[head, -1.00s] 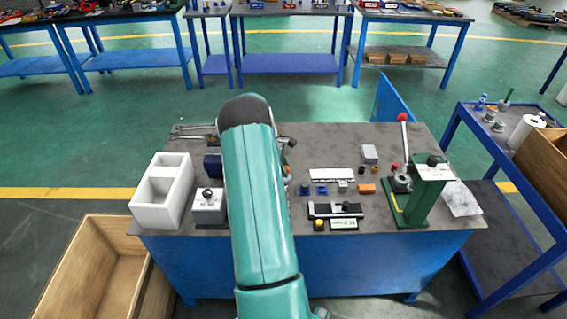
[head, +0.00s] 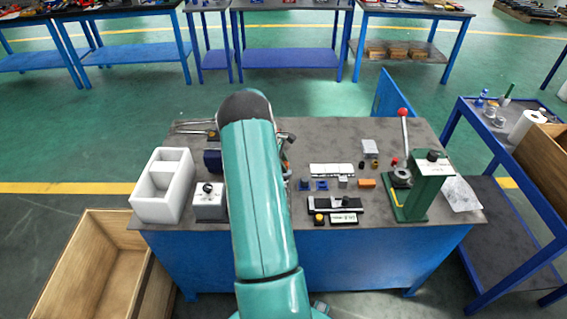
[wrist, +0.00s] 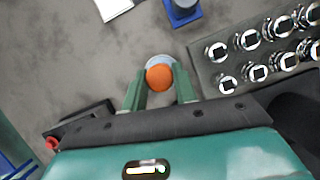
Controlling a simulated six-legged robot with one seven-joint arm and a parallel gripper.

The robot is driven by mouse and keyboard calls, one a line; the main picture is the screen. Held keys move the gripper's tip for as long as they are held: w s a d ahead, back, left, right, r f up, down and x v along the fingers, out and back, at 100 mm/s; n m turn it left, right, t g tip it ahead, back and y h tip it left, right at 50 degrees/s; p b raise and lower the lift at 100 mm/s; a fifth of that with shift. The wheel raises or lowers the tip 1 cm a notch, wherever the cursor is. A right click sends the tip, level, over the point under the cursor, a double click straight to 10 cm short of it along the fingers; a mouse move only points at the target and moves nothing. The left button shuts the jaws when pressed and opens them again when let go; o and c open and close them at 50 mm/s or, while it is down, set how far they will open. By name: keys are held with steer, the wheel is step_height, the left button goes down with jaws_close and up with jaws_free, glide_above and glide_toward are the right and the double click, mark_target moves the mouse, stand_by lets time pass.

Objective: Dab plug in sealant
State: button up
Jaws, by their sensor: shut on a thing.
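In the wrist view, my gripper (wrist: 160,85) is shut on an orange round piece, apparently the plug (wrist: 160,77), between its two green fingers. A pale blue-grey round rim (wrist: 158,61) shows just beyond the orange piece. It may be the sealant dish; I cannot tell whether the plug touches it or is above it. In the head view, my arm hides the gripper, the plug and this spot on the bench.
A socket rack (wrist: 250,50) stands close on the right in the wrist view, and a blue block (wrist: 183,14) lies beyond. The workbench (head: 330,140) also holds a white bin (head: 146,205) and a green lever press (head: 428,185). A wooden crate (head: 75,265) stands left.

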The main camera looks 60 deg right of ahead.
steer(key=shift+f, duration=0.5)
stand_by(1.2)
steer(key=shift+r, duration=0.1)
steer(key=shift+r, duration=3.45)
